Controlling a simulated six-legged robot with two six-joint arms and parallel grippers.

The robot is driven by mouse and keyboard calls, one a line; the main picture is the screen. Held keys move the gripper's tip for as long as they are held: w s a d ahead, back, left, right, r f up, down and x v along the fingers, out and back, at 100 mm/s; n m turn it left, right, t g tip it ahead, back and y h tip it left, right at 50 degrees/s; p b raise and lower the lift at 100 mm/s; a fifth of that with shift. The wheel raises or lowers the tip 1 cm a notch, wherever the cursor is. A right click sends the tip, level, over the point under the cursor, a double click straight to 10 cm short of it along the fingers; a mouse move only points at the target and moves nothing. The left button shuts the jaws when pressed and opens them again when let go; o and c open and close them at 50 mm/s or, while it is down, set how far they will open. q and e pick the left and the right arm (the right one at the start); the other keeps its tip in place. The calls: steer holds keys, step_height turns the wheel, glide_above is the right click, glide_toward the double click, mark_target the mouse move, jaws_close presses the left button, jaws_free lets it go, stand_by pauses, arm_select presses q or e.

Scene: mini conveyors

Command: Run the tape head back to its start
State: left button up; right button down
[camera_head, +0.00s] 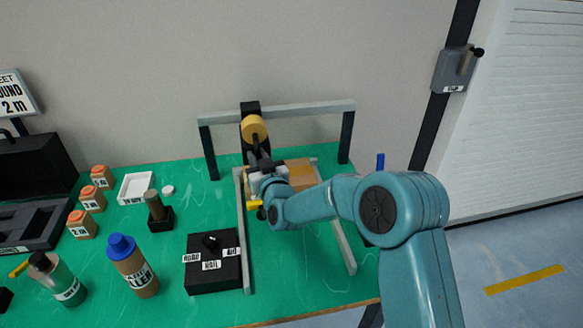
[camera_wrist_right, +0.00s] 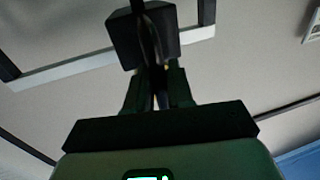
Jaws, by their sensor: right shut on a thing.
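The tape head (camera_head: 250,108) is a black block with a tan tape roll (camera_head: 254,128), on the grey crossbar (camera_head: 305,111) of a gantry, left of the bar's middle. My right gripper (camera_head: 262,162) is at the lower black part of the head, shut on it; the arm hides part of the grip. In the right wrist view the dark fingers (camera_wrist_right: 156,90) close on a thin black part below a dark block, with the pale bar behind. A brown carton (camera_head: 299,171) lies between the conveyor rails, partly hidden by my arm. My left gripper is not in view.
A black control box (camera_head: 213,275) with a small knob stands left of the near rail (camera_head: 244,250). Bottles (camera_head: 133,265), small orange-topped blocks (camera_head: 91,199) and a white tray (camera_head: 136,188) are further left. The crossbar's right stretch is clear up to its dark post (camera_head: 346,137).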

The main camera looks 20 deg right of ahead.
steer(key=w+a+b, duration=0.1)
steer(key=a, duration=0.7)
steer(key=shift+w+b, duration=0.3)
steer(key=shift+w, duration=0.1)
steer(key=shift+d, duration=0.1)
steer(key=c, duration=1.2)
jaws_free()
steer(key=shift+o, duration=0.2)
steer(key=s+b, duration=0.3)
steer(key=s, duration=1.3)
steer(key=shift+s+a, duration=0.2)
steer(key=shift+a, duration=0.15)
steer(key=shift+r, duration=0.1)
